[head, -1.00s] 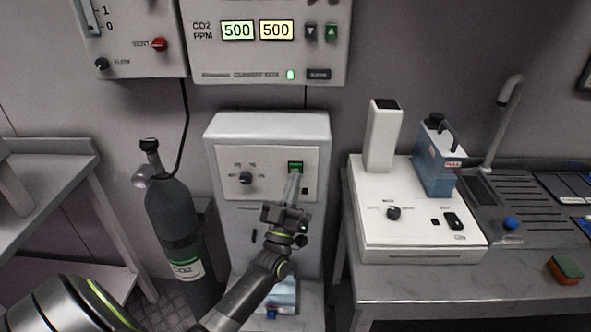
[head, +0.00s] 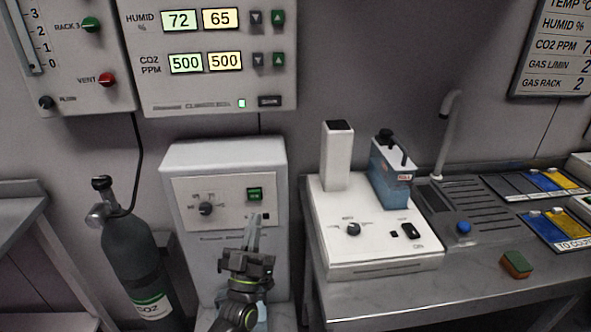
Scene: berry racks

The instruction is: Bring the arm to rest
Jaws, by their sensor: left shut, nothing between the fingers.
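My left gripper (head: 254,226) is in the lower middle of the head view, in front of the white floor-standing unit (head: 215,158). Its two fingers are shut with nothing between them and point up at the unit's front panel. The fingertips appear just below the green lit switch (head: 254,194); whether they touch the panel cannot be told. A black knob (head: 205,208) sits on the same panel to the left. My right gripper is not in this view.
A dark CO2 cylinder (head: 138,260) stands left of the unit. A steel bench (head: 400,292) on the right carries a white device (head: 375,254), a blue-filled container (head: 391,178) and a sponge (head: 515,264). A wall control panel (head: 210,85) hangs above.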

